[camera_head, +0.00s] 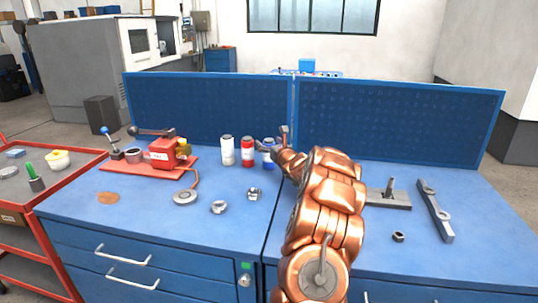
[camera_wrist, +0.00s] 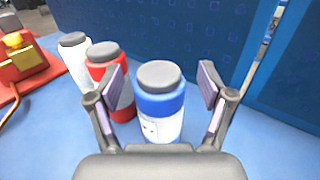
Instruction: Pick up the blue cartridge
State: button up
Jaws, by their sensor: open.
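The blue cartridge (camera_wrist: 160,102) has a grey cap, a blue upper band and a white lower part. It stands upright on the blue workbench. In the wrist view it is between the open fingers of my gripper (camera_wrist: 163,95), with its lower end hidden by the gripper body. In the head view the blue cartridge (camera_head: 267,153) is partly hidden by my gripper (camera_head: 272,143), which is at its right side. The red cartridge (camera_head: 247,152) and the white cartridge (camera_head: 227,150) stand to its left. My left finger overlaps the red cartridge (camera_wrist: 108,75) in the wrist view.
Blue pegboard panels (camera_head: 210,108) stand behind the cartridges. A red device (camera_head: 165,153) is at the left of the bench. Metal parts (camera_head: 219,207) lie in front, and a long metal bar (camera_head: 434,210) lies at the right.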

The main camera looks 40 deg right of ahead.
jog(key=shift+c, duration=0.2)
jog(key=c, duration=1.3)
jog(key=shift+c, duration=0.4)
jog(key=shift+r, duration=0.1)
